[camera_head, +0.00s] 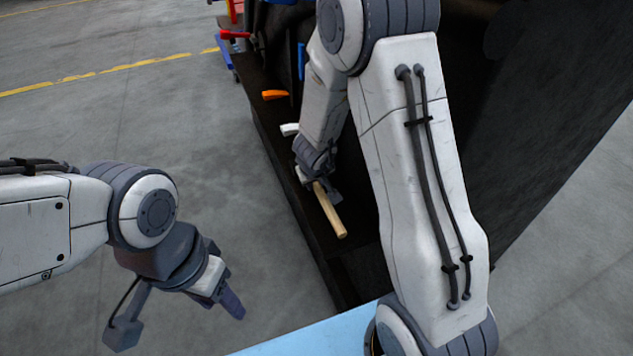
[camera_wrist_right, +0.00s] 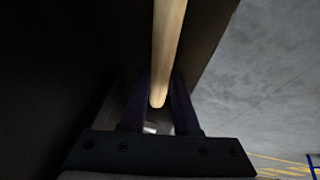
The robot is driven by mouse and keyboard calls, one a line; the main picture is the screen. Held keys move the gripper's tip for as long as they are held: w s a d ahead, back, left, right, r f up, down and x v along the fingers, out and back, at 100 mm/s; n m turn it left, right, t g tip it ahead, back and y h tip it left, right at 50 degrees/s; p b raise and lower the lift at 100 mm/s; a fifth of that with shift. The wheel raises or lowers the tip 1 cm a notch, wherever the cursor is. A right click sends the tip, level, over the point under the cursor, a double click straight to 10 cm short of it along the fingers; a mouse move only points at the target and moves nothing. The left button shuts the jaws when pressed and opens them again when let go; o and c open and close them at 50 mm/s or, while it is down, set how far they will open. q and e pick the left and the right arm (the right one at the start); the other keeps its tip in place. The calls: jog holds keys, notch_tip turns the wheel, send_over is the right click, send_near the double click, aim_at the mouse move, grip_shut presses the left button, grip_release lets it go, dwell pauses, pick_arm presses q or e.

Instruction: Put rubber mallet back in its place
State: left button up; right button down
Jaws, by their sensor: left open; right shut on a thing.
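The rubber mallet shows only as a pale wooden handle (camera_head: 331,212); I cannot make out its head in either view. My right gripper (camera_head: 318,184) is shut on the handle near one end, over the dark shelf edge. In the right wrist view the handle (camera_wrist_right: 168,50) runs from the top edge down between the two fingers (camera_wrist_right: 160,103). I cannot tell whether the mallet touches the shelf. My left gripper (camera_head: 178,318) is open and empty over the grey floor at the lower left.
The dark shelf (camera_head: 277,137) holds an orange-handled tool (camera_head: 274,95), a white object (camera_head: 289,129), a blue item (camera_head: 301,60) and a red item (camera_head: 234,34). A light blue surface (camera_head: 300,338) lies at the bottom. The floor (camera_head: 190,130) on the left is clear.

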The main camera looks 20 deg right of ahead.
jog(key=c, duration=0.6)
grip_release()
jog(key=shift+r, duration=0.1)
jog(key=p+v, duration=0.7)
jog(key=v, duration=0.3)
jog(key=shift+s+r, duration=0.1)
jog(key=shift+r, duration=0.05)
